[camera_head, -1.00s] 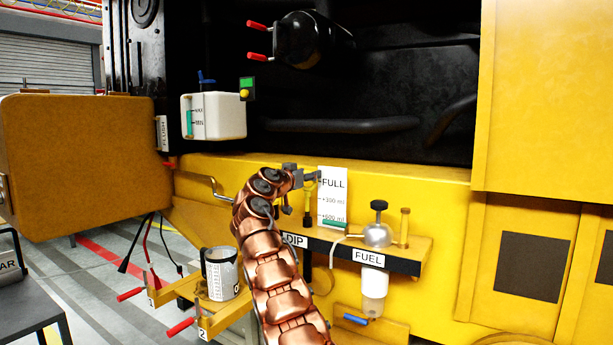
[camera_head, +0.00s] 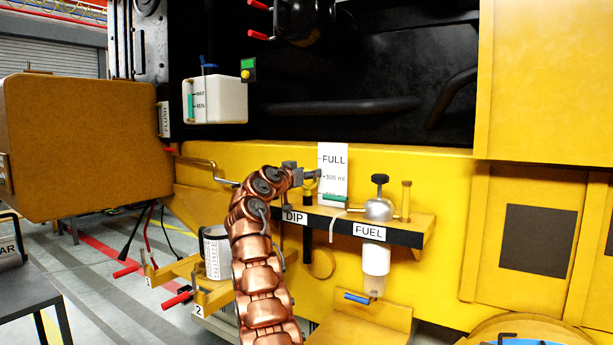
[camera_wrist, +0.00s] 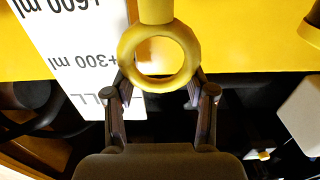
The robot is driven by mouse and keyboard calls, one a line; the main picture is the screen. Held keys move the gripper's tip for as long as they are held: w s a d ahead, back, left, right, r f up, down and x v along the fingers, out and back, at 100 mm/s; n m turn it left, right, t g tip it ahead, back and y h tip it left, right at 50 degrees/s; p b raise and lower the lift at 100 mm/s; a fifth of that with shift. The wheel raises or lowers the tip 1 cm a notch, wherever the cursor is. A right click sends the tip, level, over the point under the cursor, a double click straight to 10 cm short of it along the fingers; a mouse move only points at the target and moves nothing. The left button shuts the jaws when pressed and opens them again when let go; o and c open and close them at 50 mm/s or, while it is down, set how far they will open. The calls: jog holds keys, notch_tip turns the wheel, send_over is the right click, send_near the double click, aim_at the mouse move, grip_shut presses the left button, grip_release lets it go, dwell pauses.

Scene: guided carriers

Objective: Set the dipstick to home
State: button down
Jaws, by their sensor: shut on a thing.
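The dipstick's yellow ring handle (camera_wrist: 183,44) fills the top middle of the wrist view, with a finger at each side. My gripper (camera_head: 314,174) is shut on this handle in the head view, just above the shelf end marked DIP (camera_head: 294,217). Below the handle, a dark upright piece (camera_head: 307,199) stands at the shelf. Whether the handle is fully seated there, I cannot tell. The white level card (camera_head: 333,161) with FULL and +300 ml stands directly behind; it shows upside down in the wrist view (camera_wrist: 75,45).
On the same shelf, right of the dipstick, are a silver FUEL pump (camera_head: 379,208) with a black knob and a yellow post (camera_head: 406,200). A clear bowl (camera_head: 375,260) hangs below. A white reservoir (camera_head: 215,101) is at upper left, a grey can (camera_head: 217,255) at lower left.

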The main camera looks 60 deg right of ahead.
jog(key=shift+d+f, duration=0.1)
jog(key=shift+f, duration=0.4)
jog(key=c, duration=0.5)
grip_release()
jog(key=shift+r, duration=0.2)
jog(key=shift+a, duration=0.2)
jog(key=shift+w+a+r, duration=0.1)
jog(key=shift+a+r, duration=0.1)
jog(key=shift+a, duration=0.35)
jog(key=a, duration=1)
jog(key=shift+w+a+f, duration=0.15)
jog(key=shift+a+f, duration=0.05)
jog(key=shift+a, duration=0.1)
